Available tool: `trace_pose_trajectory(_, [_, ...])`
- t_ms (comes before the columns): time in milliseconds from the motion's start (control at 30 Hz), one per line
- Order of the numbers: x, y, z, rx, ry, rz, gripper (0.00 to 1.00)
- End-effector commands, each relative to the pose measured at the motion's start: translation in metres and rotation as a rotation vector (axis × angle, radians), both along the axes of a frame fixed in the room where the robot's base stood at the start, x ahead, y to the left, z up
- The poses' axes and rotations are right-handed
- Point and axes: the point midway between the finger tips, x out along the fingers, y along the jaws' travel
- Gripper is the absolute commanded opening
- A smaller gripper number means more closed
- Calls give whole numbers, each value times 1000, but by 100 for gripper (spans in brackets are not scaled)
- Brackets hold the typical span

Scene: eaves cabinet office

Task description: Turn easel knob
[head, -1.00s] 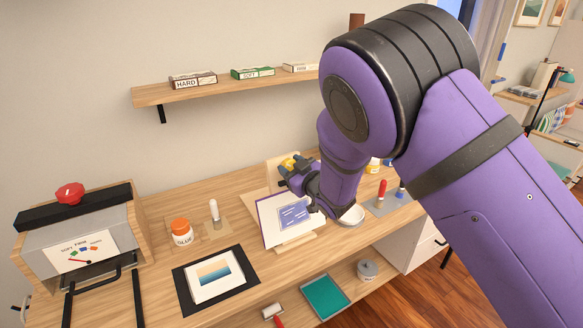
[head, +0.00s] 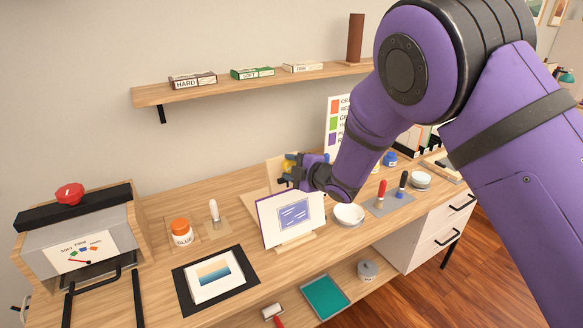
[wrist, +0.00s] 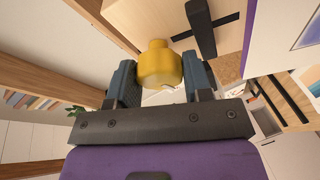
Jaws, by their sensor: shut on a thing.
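The easel (head: 281,176) is a pale wooden board standing on the desk, behind a purple-edged white card with a blue-grey picture (head: 297,214). Its yellow knob (head: 289,165) is small and partly hidden by my gripper (head: 298,170). In the wrist view the rounded yellow knob (wrist: 159,65) sits between the two fingers of my gripper (wrist: 160,78), which is shut on it. The easel's wooden face (wrist: 150,17) lies just beyond, with a dark bar and a dark lever (wrist: 200,28) beside the knob. Any turn of the knob itself is hard to tell.
A white bowl (head: 348,215) stands right of the card, near red- and blue-handled tools. A shelf (head: 240,86) with small boxes runs above. A colour chart (head: 336,128) stands behind my arm.

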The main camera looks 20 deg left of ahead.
Motion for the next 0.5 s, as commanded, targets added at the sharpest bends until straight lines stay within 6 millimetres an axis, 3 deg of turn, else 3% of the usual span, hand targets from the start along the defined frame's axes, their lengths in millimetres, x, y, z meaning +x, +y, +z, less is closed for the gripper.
trace_pose_trajectory(500, [0,1,1,-306,-361,129,22])
